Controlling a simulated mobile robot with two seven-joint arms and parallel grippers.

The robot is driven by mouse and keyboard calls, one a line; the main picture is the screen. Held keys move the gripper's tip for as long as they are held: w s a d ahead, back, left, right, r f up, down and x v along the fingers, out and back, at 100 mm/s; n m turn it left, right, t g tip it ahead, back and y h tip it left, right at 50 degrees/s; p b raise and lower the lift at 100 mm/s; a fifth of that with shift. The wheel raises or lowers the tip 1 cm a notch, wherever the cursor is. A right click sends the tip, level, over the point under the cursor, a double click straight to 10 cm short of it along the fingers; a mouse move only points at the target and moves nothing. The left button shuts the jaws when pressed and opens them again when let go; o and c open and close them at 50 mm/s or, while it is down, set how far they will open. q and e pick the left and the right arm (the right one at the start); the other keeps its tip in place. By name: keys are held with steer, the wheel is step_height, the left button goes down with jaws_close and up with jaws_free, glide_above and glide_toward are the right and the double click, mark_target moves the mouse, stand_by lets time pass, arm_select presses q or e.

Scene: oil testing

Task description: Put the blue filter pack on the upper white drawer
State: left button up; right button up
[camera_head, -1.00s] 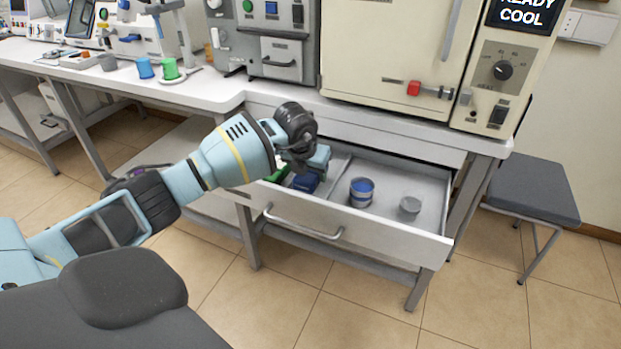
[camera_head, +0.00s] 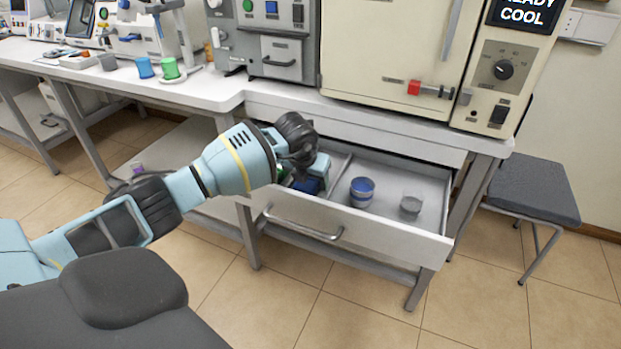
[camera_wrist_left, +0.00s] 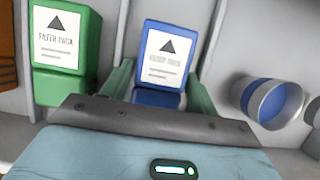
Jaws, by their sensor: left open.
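The blue filter pack (camera_head: 307,186) lies in the left part of the open white drawer (camera_head: 400,246), partly hidden by my left gripper (camera_head: 312,172) in the head view. In the left wrist view the blue pack (camera_wrist_left: 163,62) shows a white label with a black triangle. My left gripper (camera_wrist_left: 160,92) is open, with one finger on each side of the blue pack. I cannot tell whether the fingers touch it. A plain white front panel (camera_head: 360,128) runs under the bench top, above the open drawer. My right gripper is not in view.
A green filter pack (camera_wrist_left: 62,50) stands close left of the blue one. A blue-banded round container (camera_head: 362,192) and a small grey container (camera_head: 410,206) sit in the drawer's right compartment. Thin dividers split the drawer. A stool (camera_head: 535,190) stands right of the bench.

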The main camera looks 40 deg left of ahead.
arm_select(q)
steer(key=p+v, duration=0.1)
steer(key=v, duration=1.1)
steer(key=shift+s, duration=0.15)
